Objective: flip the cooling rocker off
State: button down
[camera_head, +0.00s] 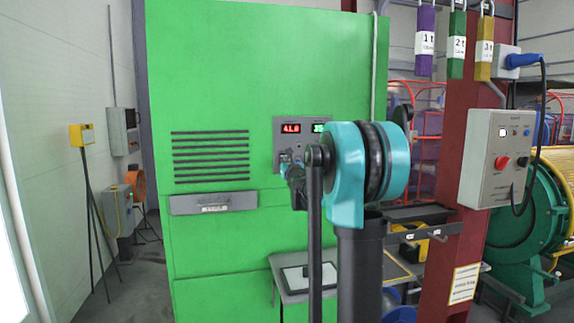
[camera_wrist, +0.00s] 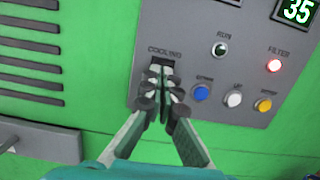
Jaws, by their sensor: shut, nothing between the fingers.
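The cooling rocker (camera_wrist: 163,63) is a small black switch under the "COOLING" label on a grey control panel (camera_wrist: 205,52). The panel (camera_head: 290,126) is set in the green cabinet front. My gripper (camera_wrist: 164,76) is shut and empty, its fingertips at the lower edge of the rocker in the wrist view. The fingers cover part of the rocker, so its position and any contact cannot be told. In the head view my arm hides the lower right of the panel, and my gripper (camera_head: 286,160) shows in front of it.
A vent (camera_head: 211,157) is at left. A grey control box (camera_head: 497,158) hangs right on a red column.

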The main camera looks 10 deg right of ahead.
jog(key=shift+w, duration=0.3)
jog(key=shift+w+r, duration=0.3)
